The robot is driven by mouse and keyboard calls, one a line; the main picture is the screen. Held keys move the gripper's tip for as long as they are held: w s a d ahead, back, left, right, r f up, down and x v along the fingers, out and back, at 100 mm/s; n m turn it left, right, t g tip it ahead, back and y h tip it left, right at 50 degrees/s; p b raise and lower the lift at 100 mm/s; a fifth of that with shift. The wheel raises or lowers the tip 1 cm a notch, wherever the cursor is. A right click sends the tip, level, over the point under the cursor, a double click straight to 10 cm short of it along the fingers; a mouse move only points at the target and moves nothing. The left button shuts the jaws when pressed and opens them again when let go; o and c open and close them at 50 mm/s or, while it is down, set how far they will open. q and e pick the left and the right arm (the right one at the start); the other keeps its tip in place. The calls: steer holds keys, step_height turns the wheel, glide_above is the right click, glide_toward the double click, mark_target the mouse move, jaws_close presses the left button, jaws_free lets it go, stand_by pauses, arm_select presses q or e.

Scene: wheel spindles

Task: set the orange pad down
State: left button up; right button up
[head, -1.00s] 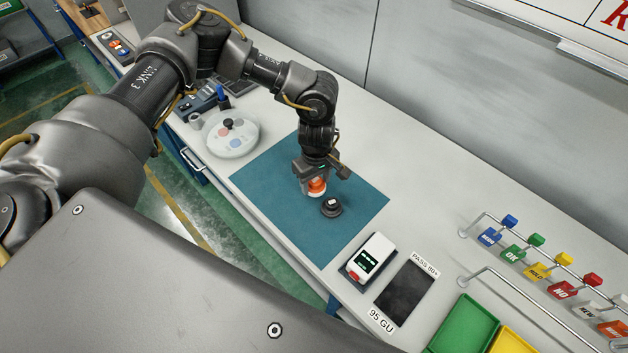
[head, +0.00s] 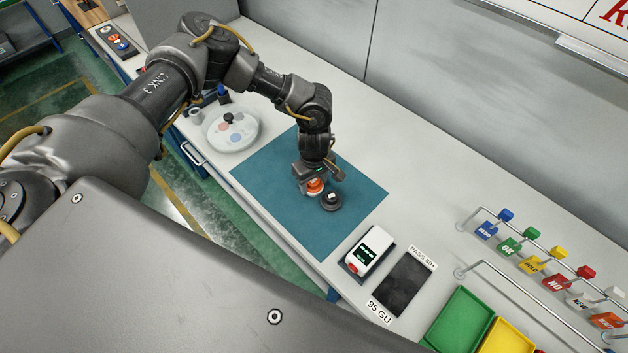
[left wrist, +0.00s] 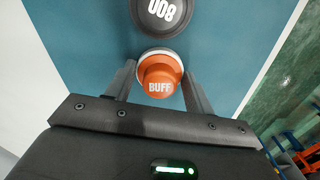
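The orange pad (head: 315,187) has an orange knob over a pale base and is at the blue-green mat, close beside a dark round disc (head: 331,201). In the left wrist view the pad's knob (left wrist: 160,80) reads "BUFF", and the dark disc (left wrist: 163,12) reads "800". My left gripper (head: 313,182) points down over the mat with one finger on each side of the pad, shut on it. The pad looks at or just above the mat; its underside is hidden. My right gripper is not in view.
The mat (head: 270,195) is clear around the pad and disc. A round white tray (head: 233,129) stands left of it. A white meter (head: 370,251) and a dark plate (head: 403,284) lie to the right, then green (head: 459,320) and yellow bins and a tag rack.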

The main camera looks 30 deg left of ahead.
mark_target(314, 181)
arm_select(q)
steer(key=o, duration=0.4)
steer(key=shift+r+p, duration=0.2)
steer(key=shift+p, duration=0.1)
steer(key=shift+r+b, duration=0.25)
steer(key=shift+b, duration=0.05)
step_height(314, 181, up, 11)
steer(key=b, duration=0.3)
steer(key=shift+r+b, duration=0.2)
steer(key=shift+b, duration=0.15)
